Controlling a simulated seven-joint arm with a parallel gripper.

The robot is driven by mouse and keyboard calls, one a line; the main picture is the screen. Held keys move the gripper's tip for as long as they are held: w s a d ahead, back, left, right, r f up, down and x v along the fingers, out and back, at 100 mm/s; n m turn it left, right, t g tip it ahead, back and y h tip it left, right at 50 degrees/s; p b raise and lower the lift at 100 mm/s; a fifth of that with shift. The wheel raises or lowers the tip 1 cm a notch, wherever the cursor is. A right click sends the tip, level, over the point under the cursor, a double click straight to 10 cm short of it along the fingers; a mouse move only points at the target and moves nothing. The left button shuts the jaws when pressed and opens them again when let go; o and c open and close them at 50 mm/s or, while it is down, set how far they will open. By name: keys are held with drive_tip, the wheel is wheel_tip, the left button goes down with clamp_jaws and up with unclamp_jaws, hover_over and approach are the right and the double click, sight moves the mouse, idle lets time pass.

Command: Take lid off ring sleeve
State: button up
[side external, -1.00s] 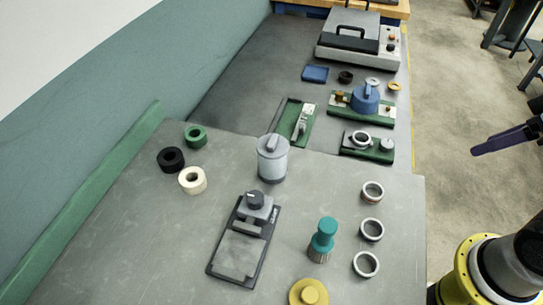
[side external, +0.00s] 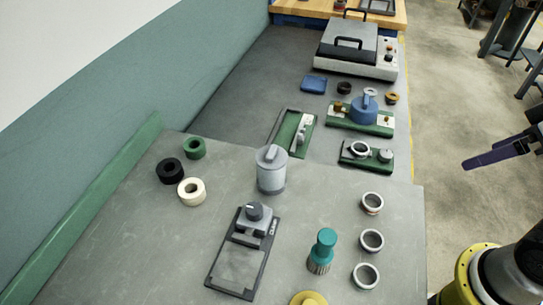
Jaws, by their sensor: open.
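A grey cylinder (side external: 270,178) stands upright on the near bench, with a round lid (side external: 271,154) on top that has a raised bar handle. It looks like the ring sleeve, with the lid seated on it. My gripper (side external: 497,152) shows only in part at the right edge, as a long purple finger beside a dark body. It is open, with nothing seen in it, and well to the right of the cylinder, off the bench edge. The rest of my gripper is cut off by the frame.
A black-framed plate with a grey knob block (side external: 254,222) and a teal-handled tool (side external: 323,250) stand in front. Loose rings (side external: 372,240) lie right, tape rolls (side external: 191,191) left. Green fixtures (side external: 367,155) and a grey machine (side external: 355,52) stand behind.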

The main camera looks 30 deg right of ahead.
drive_tip(key=w+a+r+m+y, duration=0.2)
drive_tip(key=w+a+r+m, duration=0.35)
drive_tip(key=m, duration=0.55)
drive_tip(key=m+g+y, duration=0.2)
drive_tip(key=m+g, duration=0.3)
drive_tip(key=m, duration=0.3)
hover_over(274, 150)
drive_tip(key=d, duration=0.3)
wheel_tip(274, 150, down, 10)
drive_tip(key=shift+s+a+x, duration=0.15)
drive_tip(key=shift+x, duration=1.4)
drive_tip(key=shift+s+a+x, duration=0.1)
drive_tip(key=shift+a+x, duration=0.1)
drive_tip(key=shift+x, duration=1.35)
drive_tip(key=shift+r, duration=0.15)
drive_tip(key=c, duration=1.1)
